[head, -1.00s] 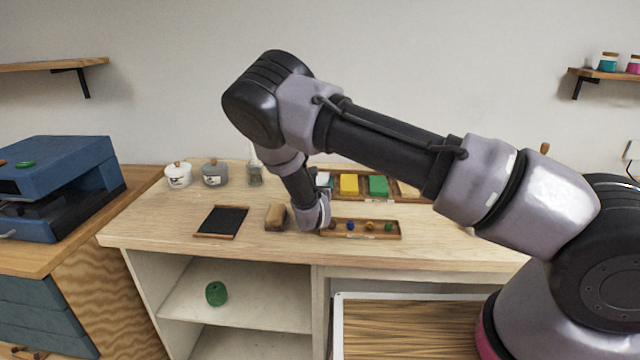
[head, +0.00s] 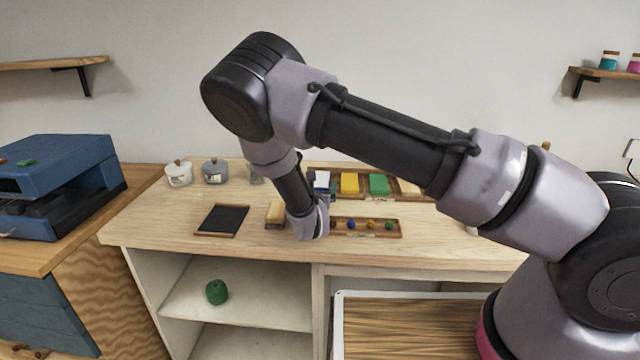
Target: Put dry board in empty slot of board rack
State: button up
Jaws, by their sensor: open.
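My gripper (head: 311,222) is at the end of my arm, low over the middle of the bench; its fingers do not show clearly, and nothing is seen held. A dark flat board with a wooden frame (head: 222,220) lies on the bench to its left. A tan block with a darker base (head: 275,214) stands just left of my wrist. A wooden rack (head: 352,199) at the back holds white, yellow, green and tan pieces side by side; my arm hides part of its right side. I cannot tell which piece is the dry board or which slot is empty.
A narrow wooden tray (head: 366,235) with small coloured pieces lies right of my wrist. A white pot (head: 178,175), a grey pot (head: 215,172) and a jar (head: 256,175) stand at the back left. A blue machine (head: 60,185) is at far left. The front left benchtop is clear.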

jog(key=s, duration=0.4)
jog(key=s+r, duration=0.1)
jog(key=s, duration=0.1)
jog(key=shift+a, duration=0.1)
jog(key=d+r+m+g+h, duration=0.35)
jog(key=d+r+m, duration=0.4)
jog(key=d, duration=0.25)
jog(key=d+r+m+g+h, duration=0.3)
jog(key=d+r+m+h, duration=0.2)
jog(key=d+r+m, duration=0.45)
jog(key=s+d+r+m+g+y, duration=0.1)
jog(key=s+d+r+m+g, duration=0.1)
jog(key=s+d+m+g, duration=0.25)
jog(key=s+d+r+m+g+y, duration=0.1)
jog(key=s+d+r+m+g, duration=0.1)
jog(key=s+d+m, duration=0.4)
jog(key=s+r+m+t+y, duration=0.4)
jog(key=s+r+m+y, duration=0.5)
jog(key=s+r+m, duration=0.3)
jog(key=v, duration=0.5)
jog(key=shift+w+a+r, duration=0.2)
jog(key=shift+a+r, duration=0.05)
jog(key=shift+r, duration=0.05)
